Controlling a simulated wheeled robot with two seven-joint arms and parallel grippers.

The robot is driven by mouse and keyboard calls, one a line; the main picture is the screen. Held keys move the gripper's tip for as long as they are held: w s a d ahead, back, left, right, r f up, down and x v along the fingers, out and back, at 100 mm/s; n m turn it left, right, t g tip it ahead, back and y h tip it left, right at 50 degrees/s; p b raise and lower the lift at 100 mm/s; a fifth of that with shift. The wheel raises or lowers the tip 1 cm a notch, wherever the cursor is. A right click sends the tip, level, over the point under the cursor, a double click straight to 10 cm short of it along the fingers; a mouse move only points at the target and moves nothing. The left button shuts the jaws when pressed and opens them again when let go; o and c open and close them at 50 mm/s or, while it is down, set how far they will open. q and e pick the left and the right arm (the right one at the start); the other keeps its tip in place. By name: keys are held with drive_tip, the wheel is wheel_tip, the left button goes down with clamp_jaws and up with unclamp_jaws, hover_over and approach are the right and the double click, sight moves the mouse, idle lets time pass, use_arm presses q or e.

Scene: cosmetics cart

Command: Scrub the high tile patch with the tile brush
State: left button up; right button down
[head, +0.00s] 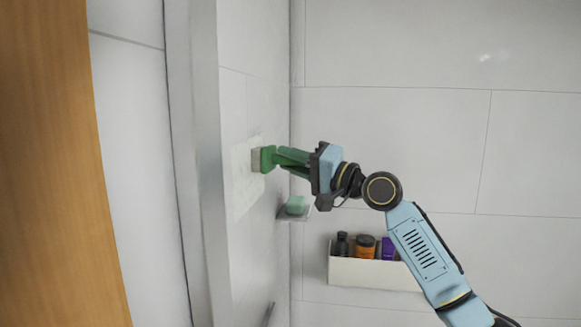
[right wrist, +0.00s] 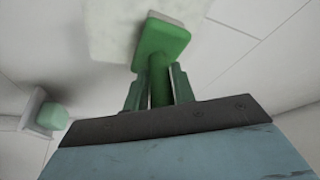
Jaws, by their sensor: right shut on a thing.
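My right gripper (head: 293,161) is shut on the green handle of the tile brush (head: 264,158). The brush head points left at the side wall, and its pale bristles appear to touch the tile patch (head: 243,190), a whitish area on the wall. In the right wrist view, the brush's green head (right wrist: 160,42) lies over the edge of the pale patch (right wrist: 110,25), with the handle between both fingers (right wrist: 159,88). Whether the bristles press on the wall is hard to tell. My left gripper is not in view.
A small shelf (head: 288,216) with a green soap-like block (head: 296,205) juts out below the brush. A white wall caddy (head: 365,273) with several bottles hangs lower right. A grey vertical frame (head: 196,160) and a wooden panel (head: 50,160) stand at the left.

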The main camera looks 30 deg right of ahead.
drive_tip(key=w+d, duration=0.1)
drive_tip(key=w, duration=0.1)
drive_tip(key=w+d+b, duration=0.1)
drive_tip(key=d, duration=0.1)
drive_tip(key=shift+w, duration=0.35)
idle(0.3)
drive_tip(key=s+d+b, duration=0.2)
drive_tip(key=s+d, duration=0.1)
drive_tip(key=d, duration=0.1)
drive_tip(key=shift+s+d+b, duration=0.35)
drive_tip(key=shift+d+b, duration=0.05)
idle(0.3)
drive_tip(key=shift+s+d+b, duration=0.6)
drive_tip(key=shift+s+d, duration=0.3)
drive_tip(key=shift+d, duration=0.3)
idle(0.3)
